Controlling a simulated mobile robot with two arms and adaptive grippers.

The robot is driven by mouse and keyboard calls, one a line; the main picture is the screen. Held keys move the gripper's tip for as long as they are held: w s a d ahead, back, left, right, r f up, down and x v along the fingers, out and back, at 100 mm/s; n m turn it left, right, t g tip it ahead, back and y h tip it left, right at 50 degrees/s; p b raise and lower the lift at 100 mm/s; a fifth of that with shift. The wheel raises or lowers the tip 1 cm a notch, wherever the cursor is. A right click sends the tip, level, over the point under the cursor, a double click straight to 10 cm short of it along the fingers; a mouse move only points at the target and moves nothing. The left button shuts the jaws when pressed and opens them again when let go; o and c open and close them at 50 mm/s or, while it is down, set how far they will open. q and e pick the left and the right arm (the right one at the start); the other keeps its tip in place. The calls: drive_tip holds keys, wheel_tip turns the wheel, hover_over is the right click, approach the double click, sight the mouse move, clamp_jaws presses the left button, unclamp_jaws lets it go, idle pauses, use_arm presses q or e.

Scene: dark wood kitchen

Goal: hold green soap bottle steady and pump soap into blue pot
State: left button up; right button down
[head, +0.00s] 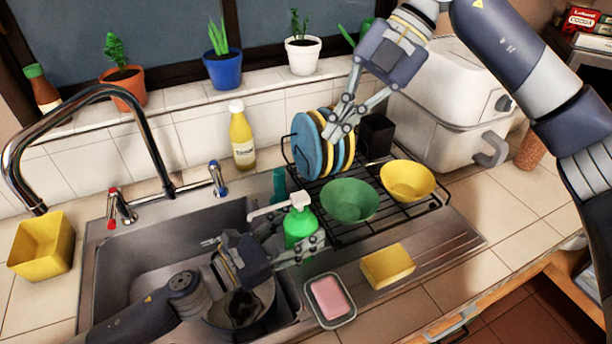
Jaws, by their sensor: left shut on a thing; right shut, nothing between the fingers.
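The green soap bottle (298,226) with a white pump head stands upright at the right side of the sink. My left gripper (305,248) is shut on its lower body, and its fingers hide part of it. A blue plant pot (222,70) stands on the window ledge. My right gripper (338,130) is shut and empty, above and to the right of the pump head, in front of the plates.
A dish rack (392,205) holds upright plates (306,148), a green bowl (348,200) and a yellow bowl (407,180). The faucet (150,150) arches over the left side.

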drive_tip(key=m, duration=0.3)
drive_tip(key=w+d+r+m+g+y, duration=0.1)
drive_tip(key=m, duration=0.4)
drive_tip(key=shift+w+d+r+m+y, duration=0.15)
drive_tip(key=shift+w+r+m+y, duration=0.05)
drive_tip(key=shift+m+y, duration=0.1)
hover_over(296, 198)
drive_tip(key=d, duration=0.2)
drive_tip(key=f, duration=0.7)
drive_tip(key=shift+w, duration=0.35)
wheel_tip(296, 198, down, 3)
drive_tip(key=shift+a+f, duration=0.15)
drive_tip(key=shift+f, duration=0.45)
drive_tip(key=shift+f, duration=1)
